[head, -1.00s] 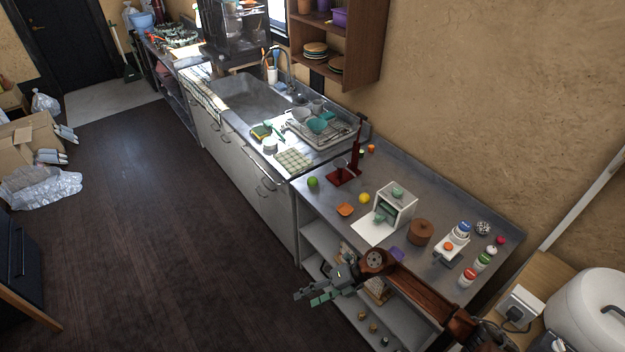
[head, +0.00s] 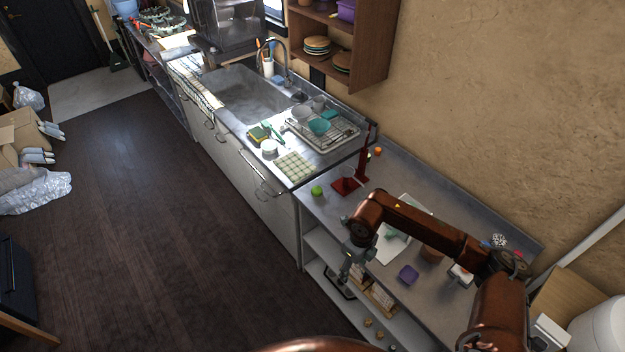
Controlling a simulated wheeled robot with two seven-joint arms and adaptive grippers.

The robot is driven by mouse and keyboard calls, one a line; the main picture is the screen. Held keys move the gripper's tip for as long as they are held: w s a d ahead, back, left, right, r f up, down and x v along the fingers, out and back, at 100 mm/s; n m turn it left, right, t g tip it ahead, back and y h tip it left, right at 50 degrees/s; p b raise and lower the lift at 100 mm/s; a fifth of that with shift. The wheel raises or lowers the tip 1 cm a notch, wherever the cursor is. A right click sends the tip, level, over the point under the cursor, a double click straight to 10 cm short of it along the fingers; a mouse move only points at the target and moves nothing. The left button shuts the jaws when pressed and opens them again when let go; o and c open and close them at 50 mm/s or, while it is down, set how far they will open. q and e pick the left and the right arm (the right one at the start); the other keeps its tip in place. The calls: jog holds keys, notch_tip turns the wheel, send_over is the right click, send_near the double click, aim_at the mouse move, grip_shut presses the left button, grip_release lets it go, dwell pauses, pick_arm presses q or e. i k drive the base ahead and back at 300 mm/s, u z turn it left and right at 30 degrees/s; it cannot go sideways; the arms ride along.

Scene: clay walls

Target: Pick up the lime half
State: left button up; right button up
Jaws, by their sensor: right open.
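A small green round fruit (head: 316,190), which looks like the lime, lies on the steel counter (head: 327,208) near its front left corner, left of the red press (head: 347,182). It is too small to tell whether it is a half. My right arm reaches in from the right across the counter. My right gripper (head: 346,272) hangs down at the counter's front edge, to the right of and nearer than the green fruit. It is open, small and dark in the picture, and apart from the fruit. My left gripper is not in view.
A dish rack (head: 330,133) and checked cloth (head: 294,167) lie beyond the green fruit. Open floor (head: 180,230) lies left.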

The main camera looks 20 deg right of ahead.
aim_at(316, 190)
jog(key=i, duration=1.35)
